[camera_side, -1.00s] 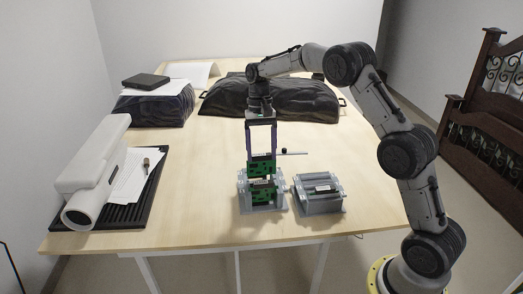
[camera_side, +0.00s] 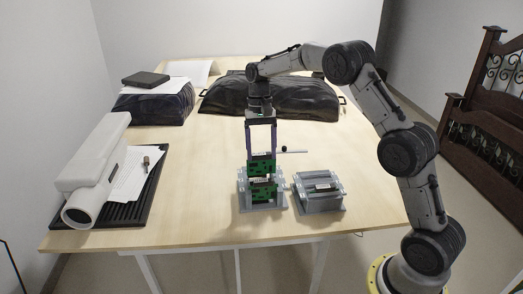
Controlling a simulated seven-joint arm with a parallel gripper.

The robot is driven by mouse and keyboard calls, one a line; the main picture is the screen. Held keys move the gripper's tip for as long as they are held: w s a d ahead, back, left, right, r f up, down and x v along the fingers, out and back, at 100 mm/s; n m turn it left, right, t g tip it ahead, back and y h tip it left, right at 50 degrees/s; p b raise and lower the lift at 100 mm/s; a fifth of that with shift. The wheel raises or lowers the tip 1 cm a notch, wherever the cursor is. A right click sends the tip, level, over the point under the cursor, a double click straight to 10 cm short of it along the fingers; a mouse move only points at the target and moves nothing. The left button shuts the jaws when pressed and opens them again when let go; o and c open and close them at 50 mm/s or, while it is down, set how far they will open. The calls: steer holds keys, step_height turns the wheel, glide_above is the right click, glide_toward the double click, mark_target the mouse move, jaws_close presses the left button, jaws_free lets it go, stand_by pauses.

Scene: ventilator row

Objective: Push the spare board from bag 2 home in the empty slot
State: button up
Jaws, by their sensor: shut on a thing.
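My gripper (camera_side: 261,152) points down over the left grey rack, its two long fingers shut on a green board (camera_side: 261,167). The held board is upright, at the top of the left rack (camera_side: 244,203). Another green board (camera_side: 263,190) stands in the front of that rack. I cannot tell how deep the held board sits in its slot, as the front board and rack hide its lower edge. A second grey rack (camera_side: 322,203) stands to the right, with a small dark and light part inside it. I cannot make out any bag's number.
Behind are dark bags (camera_side: 275,98) and (camera_side: 155,108) at the back of the table. A white device (camera_side: 95,165) on a black tray (camera_side: 130,214) with paper and a pen is at left. A thin rod (camera_side: 293,151) lies behind the racks. The table between tray and racks is clear.

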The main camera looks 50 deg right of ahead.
mark_target(261, 161)
steer(key=shift+f, duration=1.8)
stand_by(0.6)
steer(key=shift+f, duration=0.35)
steer(key=shift+f, duration=1.05)
stand_by(1.1)
steer(key=o, duration=1.3)
steer(key=shift+r, duration=3.55)
